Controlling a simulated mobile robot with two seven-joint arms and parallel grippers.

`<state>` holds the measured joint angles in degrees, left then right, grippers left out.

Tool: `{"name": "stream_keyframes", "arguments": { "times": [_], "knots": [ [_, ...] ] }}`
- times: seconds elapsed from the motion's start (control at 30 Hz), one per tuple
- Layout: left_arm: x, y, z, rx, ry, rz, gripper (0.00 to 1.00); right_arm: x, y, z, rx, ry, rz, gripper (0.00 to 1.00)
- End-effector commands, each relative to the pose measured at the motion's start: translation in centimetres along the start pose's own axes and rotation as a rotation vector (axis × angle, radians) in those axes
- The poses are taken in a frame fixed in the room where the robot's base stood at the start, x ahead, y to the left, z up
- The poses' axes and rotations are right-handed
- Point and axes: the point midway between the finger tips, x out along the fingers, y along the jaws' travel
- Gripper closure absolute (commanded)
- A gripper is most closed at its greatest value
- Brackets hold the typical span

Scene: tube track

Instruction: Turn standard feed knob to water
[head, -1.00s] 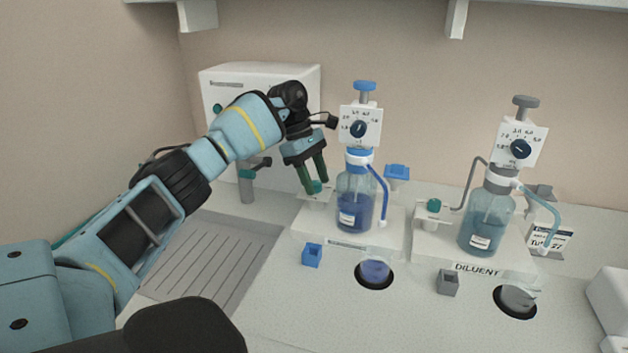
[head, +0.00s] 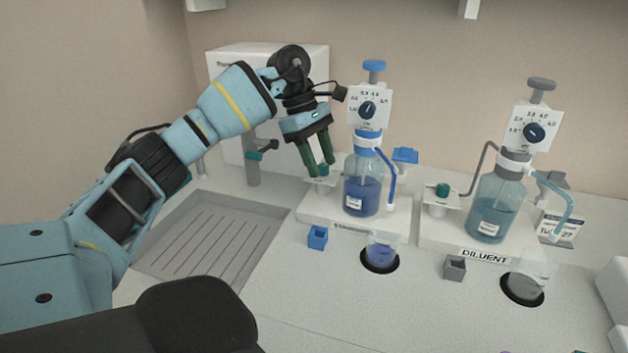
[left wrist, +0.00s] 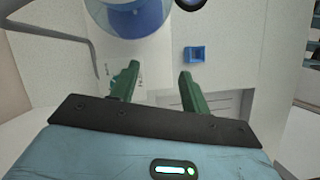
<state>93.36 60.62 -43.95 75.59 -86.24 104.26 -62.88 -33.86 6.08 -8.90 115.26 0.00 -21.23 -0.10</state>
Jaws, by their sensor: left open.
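The standard feed knob (head: 322,171) is a small teal knob on a white block at the left of the blue bottle's station. The station's front label is too blurred to read surely. My left gripper (head: 319,168) is open, its green fingers pointing down right at the knob. In the head view the fingertips partly cover the knob, and I cannot tell whether they touch it. In the left wrist view the fingers (left wrist: 158,72) are apart with nothing visibly held between them. My right gripper is out of view.
The blue bottle (head: 362,190) with its dial dispenser (head: 369,106) stands just right of the fingers. A blue cube cup (head: 317,237) sits in front. A white box (head: 230,130) with a tap stands behind the arm. The diluent station (head: 470,244) is at the right.

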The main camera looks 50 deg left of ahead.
Motion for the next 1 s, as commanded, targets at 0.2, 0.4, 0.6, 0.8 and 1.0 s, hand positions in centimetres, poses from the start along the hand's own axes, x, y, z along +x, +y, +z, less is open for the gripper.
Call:
{"name": "stream_keyframes", "arguments": {
  "times": [0.2,0.4,0.6,0.8,1.0],
  "knots": [
    [0.4,-2.5,1.1,0.001,0.003,-0.003,0.54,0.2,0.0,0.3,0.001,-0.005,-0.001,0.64],
    [0.6,-4.8,2.4,0.001,0.002,-0.002,0.54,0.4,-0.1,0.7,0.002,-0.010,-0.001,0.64],
    [0.8,-7.1,3.5,0.000,0.003,-0.002,0.54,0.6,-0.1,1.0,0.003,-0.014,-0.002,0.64],
    [0.9,-8.5,4.3,0.000,0.001,-0.002,0.54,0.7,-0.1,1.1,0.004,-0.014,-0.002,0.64],
    [0.9,-8.9,4.5,-0.002,0.000,-0.001,0.54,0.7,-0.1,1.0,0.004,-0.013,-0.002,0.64]
  ]
}}
